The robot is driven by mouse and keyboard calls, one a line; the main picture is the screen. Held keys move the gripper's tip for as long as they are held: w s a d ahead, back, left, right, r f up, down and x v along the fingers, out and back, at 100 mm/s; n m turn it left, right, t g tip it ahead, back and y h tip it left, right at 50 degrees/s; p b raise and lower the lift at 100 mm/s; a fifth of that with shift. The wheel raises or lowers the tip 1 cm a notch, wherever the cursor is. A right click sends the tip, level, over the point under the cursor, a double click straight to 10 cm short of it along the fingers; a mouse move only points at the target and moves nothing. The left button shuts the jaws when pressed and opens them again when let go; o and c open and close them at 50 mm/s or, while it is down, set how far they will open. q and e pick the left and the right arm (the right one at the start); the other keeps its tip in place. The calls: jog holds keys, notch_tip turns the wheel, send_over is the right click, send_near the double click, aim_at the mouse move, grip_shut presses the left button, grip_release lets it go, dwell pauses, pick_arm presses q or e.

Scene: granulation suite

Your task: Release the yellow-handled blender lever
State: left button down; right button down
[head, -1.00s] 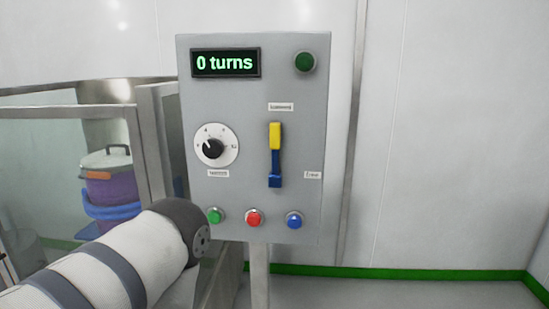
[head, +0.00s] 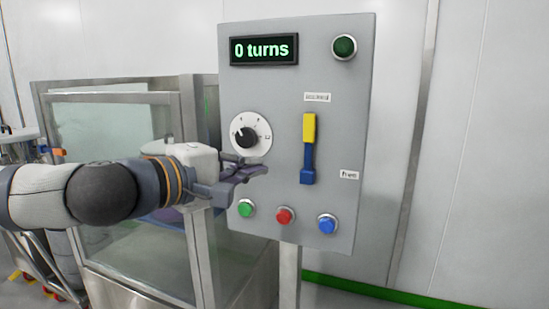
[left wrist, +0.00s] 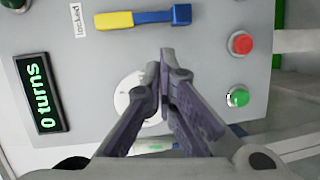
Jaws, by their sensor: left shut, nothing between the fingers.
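The blender lever (head: 308,160) is on the grey control panel. Its yellow handle (head: 309,128) is at the top, below a label (head: 317,97), and its blue part runs straight down. The yellow handle (left wrist: 114,20) also shows in the left wrist view, beside a label reading "locked" (left wrist: 77,20). My left gripper (head: 262,170) is shut and empty, left of the lever and apart from it, below the dial. In the left wrist view its fingers (left wrist: 165,68) lie together in front of the panel and partly cover the dial. My right gripper is not in view.
The panel (head: 340,215) carries a "0 turns" display (head: 264,49), a dial (head: 256,123), a dark green button (head: 344,47), and green (head: 246,208), red (head: 285,216) and blue (head: 327,224) buttons. A glass-sided enclosure (head: 110,125) stands left. The wall right of the panel is clear.

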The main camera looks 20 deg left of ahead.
aim_at(294, 123)
pick_arm(q)
jog(key=a+r+n+t, duration=0.1)
jog(key=a+r, duration=0.2)
jog(key=r, duration=0.2)
jog(key=shift+s+a+r+t+y, duration=0.2)
jog(key=shift+s+a+t+y, duration=0.1)
jog(key=shift+s+t+y, duration=0.15)
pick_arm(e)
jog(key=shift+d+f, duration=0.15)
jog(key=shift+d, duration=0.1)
